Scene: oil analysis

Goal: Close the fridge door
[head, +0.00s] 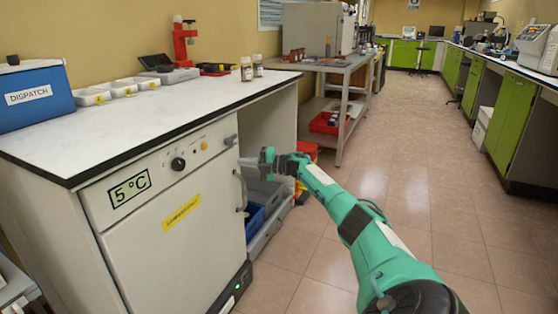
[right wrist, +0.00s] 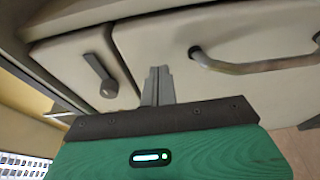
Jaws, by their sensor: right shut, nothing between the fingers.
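The fridge door (head: 188,245) is a white panel with a yellow label, under the control panel marked 5 °C. It looks shut or nearly shut; I cannot tell whether it is fully seated. Its curved grey handle (head: 241,192) is at the right edge and also shows in the right wrist view (right wrist: 250,67). My right gripper (head: 246,161) is shut and empty, at the door's upper right corner just above the handle. In the right wrist view its fingertips (right wrist: 159,70) point at the door front, beside the handle; contact is unclear. My left gripper is not in view.
A white worktop (head: 150,115) with a dark edge lies above the fridge, bearing a blue DISPATCH box (head: 35,97), trays and bottles. Right of the fridge are low bins (head: 262,196). The tiled floor (head: 415,160) to the right is clear.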

